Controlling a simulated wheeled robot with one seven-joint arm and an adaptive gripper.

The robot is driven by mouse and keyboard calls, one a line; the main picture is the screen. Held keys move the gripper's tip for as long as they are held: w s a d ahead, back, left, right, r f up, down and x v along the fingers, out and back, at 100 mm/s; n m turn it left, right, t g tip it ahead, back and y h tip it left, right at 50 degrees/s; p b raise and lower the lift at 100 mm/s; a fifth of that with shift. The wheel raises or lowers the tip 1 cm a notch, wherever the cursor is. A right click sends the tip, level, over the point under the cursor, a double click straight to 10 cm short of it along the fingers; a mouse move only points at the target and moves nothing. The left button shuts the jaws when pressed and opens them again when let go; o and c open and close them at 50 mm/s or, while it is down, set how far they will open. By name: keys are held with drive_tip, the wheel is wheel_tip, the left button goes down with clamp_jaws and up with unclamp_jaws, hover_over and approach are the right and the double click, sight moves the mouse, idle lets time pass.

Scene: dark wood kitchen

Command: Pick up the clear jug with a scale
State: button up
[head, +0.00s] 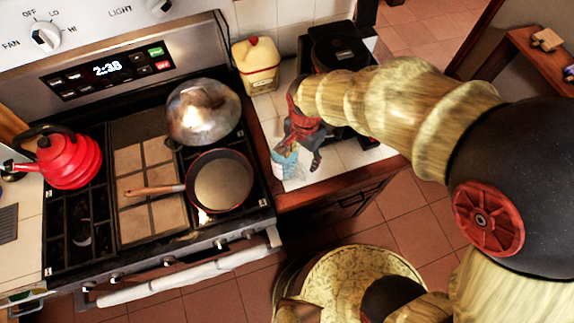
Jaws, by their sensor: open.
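The clear jug (284,164), pale with bluish marks, stands on the white tiled counter to the right of the stove. My gripper (300,158) reaches down over the counter from the right, open, with its fingers at the jug's right side. The gripper partly hides the jug. I cannot tell whether the fingers touch the jug or whether it lies between them.
A black appliance (335,45) and a yellow container (256,65) stand at the back of the counter. On the stove are a pan (222,182) with a wooden handle, a domed metal pot (203,110) and a red kettle (68,160). Tiled floor lies in front.

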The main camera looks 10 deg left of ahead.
drive_tip(key=b, duration=0.5)
hover_over(300, 177)
wheel_tip(300, 177, down, 6)
drive_tip(key=shift+a+f, duration=0.1)
drive_tip(key=shift+f+b, duration=1.15)
drive_tip(key=shift+f, duration=2.75)
drive_tip(key=shift+c, duration=1.1)
drive_tip(key=shift+s, duration=0.1)
drive_tip(key=c, duration=1.1)
clamp_jaws()
